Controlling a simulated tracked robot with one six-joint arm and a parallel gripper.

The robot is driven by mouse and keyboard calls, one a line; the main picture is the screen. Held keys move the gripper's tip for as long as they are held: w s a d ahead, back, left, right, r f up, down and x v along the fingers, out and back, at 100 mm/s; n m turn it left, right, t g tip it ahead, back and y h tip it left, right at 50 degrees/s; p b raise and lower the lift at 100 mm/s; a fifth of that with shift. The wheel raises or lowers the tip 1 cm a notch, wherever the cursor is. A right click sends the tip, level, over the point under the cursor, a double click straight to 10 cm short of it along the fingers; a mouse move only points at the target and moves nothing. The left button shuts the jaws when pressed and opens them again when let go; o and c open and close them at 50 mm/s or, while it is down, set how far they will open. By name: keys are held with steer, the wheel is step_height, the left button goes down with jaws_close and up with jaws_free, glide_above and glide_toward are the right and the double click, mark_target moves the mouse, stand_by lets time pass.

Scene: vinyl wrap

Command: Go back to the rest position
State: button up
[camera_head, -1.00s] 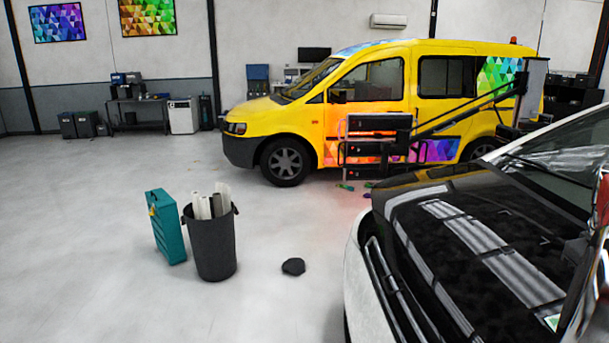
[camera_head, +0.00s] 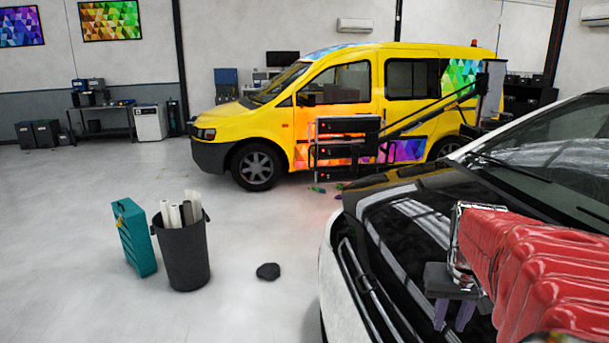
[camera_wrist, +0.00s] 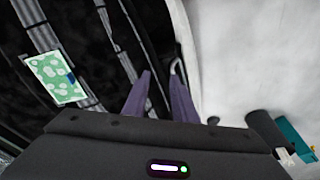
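My gripper (camera_head: 452,322) hangs over the black hood of the white car at the lower right of the head view, at the end of my red-sleeved arm. Its two purple fingers point down with a gap between them. In the wrist view the fingers (camera_wrist: 160,85) are apart, and nothing shows between them. Below them in that view are the dark striped hood and the car's white edge. A green patterned piece (camera_wrist: 55,78) lies on the hood, left of the fingers. I cannot tell how far the fingertips are above the hood.
The car's hood (camera_head: 400,240) fills the lower right. A dark bin with rolls (camera_head: 184,255) and a teal case (camera_head: 134,237) stand at the left. A black lump (camera_head: 268,271) lies on the floor. A yellow van (camera_head: 340,100) stands behind. The left floor is mostly clear.

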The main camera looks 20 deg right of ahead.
steer(key=s+a+n+t+y, duration=0.1)
steer(key=s+a+n+t, duration=0.1)
steer(key=a, duration=1.2)
steer(key=s+a+r+n+t+y, duration=0.1)
steer(key=a+n, duration=0.3)
steer(key=a, duration=1.1)
steer(key=shift+s+a+r+t, duration=0.15)
steer(key=shift+s+t, duration=0.25)
steer(key=shift+s, duration=0.45)
